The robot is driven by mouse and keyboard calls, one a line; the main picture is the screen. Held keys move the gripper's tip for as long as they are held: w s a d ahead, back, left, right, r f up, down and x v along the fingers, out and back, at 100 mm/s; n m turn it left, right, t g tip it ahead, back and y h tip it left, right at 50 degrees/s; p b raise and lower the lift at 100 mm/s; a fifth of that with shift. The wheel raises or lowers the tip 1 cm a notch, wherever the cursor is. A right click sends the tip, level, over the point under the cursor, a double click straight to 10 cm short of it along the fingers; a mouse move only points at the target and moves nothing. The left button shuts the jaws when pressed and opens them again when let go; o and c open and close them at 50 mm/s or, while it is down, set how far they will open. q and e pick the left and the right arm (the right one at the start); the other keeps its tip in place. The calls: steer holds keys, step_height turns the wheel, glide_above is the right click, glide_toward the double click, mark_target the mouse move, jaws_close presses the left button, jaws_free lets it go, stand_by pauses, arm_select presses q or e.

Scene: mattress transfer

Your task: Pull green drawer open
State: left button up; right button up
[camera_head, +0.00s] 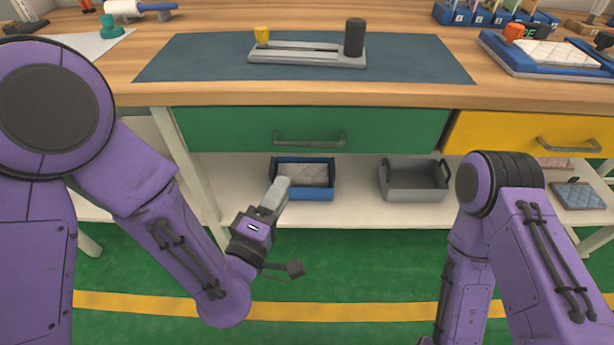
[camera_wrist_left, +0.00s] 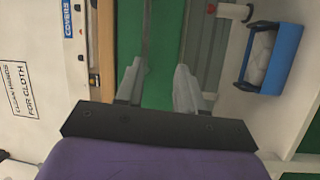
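The green drawer (camera_head: 220,130) sits under the front of the wooden table and looks shut. Its grey bar handle (camera_head: 310,141) runs across its front. My left gripper (camera_head: 281,185) is below and slightly left of the handle in the head view, pointing up toward the drawer. In the left wrist view my left gripper (camera_wrist_left: 160,82) has its two pale fingers spread apart with nothing visibly held. The green drawer front (camera_wrist_left: 160,90) shows between and beyond them, with a thin grey bar, probably the handle (camera_wrist_left: 146,35), ahead. My right gripper is out of view.
A yellow drawer (camera_head: 490,133) is to the right. On the shelf below stand a blue bin (camera_head: 303,193) with a quilted piece and a grey bin (camera_head: 415,183). The table bears a dark mat (camera_head: 200,65) with a grey fixture (camera_head: 300,56).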

mark_target(308, 146)
arm_select(q)
steer(key=shift+t+h, duration=0.3)
steer(key=x, duration=0.3)
steer(key=r+x, duration=0.1)
steer(key=x, duration=0.6)
steer(key=shift+s+d+r, duration=0.3)
steer(key=shift+s+d, duration=0.1)
steer(key=shift+w+d, duration=0.15)
steer(key=shift+w, duration=0.35)
jaws_close()
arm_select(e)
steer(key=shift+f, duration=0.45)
